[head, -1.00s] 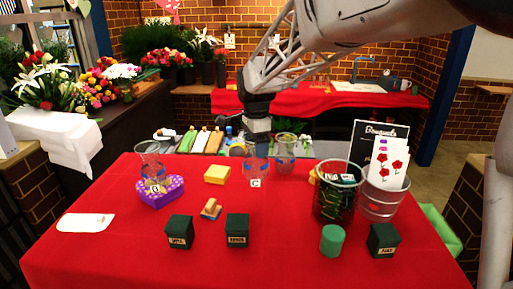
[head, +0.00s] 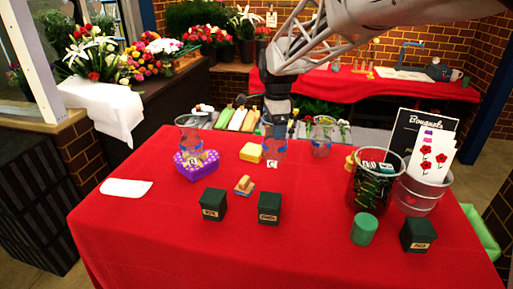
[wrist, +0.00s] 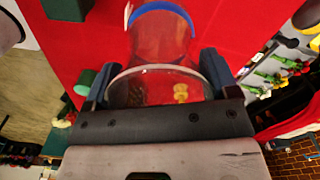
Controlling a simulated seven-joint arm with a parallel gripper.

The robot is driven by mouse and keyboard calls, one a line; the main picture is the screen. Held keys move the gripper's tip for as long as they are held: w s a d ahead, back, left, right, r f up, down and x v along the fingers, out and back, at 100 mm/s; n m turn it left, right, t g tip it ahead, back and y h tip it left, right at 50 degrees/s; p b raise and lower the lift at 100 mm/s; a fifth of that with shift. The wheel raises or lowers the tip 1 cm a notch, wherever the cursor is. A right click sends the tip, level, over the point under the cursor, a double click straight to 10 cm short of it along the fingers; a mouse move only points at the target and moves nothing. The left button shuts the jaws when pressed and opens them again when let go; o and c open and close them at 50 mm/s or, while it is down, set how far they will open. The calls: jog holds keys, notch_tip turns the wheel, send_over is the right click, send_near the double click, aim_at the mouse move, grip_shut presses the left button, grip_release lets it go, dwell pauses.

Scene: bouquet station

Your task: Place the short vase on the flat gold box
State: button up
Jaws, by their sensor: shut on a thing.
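A clear glass vase with a blue band and a tag reading C (head: 274,150), which looks like the short vase, is in my gripper (head: 275,128). In the wrist view the vase (wrist: 160,45) is between the two fingers (wrist: 158,80), its round opening towards the camera. The flat gold box (head: 251,152) lies on the red table just left of the vase in the head view. The vase is close beside the box, not clearly over it. I cannot tell whether its base touches the table.
Another glass vase (head: 190,138) stands at a purple heart-shaped box (head: 197,168) to the left. A third vase (head: 322,137) stands to the right. Dark green boxes (head: 213,203) (head: 269,207), a wooden stamp-like block (head: 245,185) and a dark bin (head: 370,185) stand nearer. The front middle table is clear.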

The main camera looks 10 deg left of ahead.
aim_at(264, 117)
jog(key=shift+s+a+f, duration=0.1)
jog(key=shift+a+f, duration=0.05)
jog(key=shift+a, duration=0.75)
jog(key=shift+s+a+f, duration=0.1)
jog(key=shift+a, duration=0.8)
jog(key=shift+w, duration=0.1)
jog(key=w+a, duration=0.3)
jog(key=w, duration=0.4)
jog(key=w+a+f, duration=0.1)
jog(key=w+a, duration=0.2)
jog(key=w, duration=0.4)
jog(key=shift+w+a+f, duration=0.2)
jog(key=shift+a+f, duration=0.05)
jog(key=shift+a, duration=0.15)
jog(key=shift+f, duration=1.9)
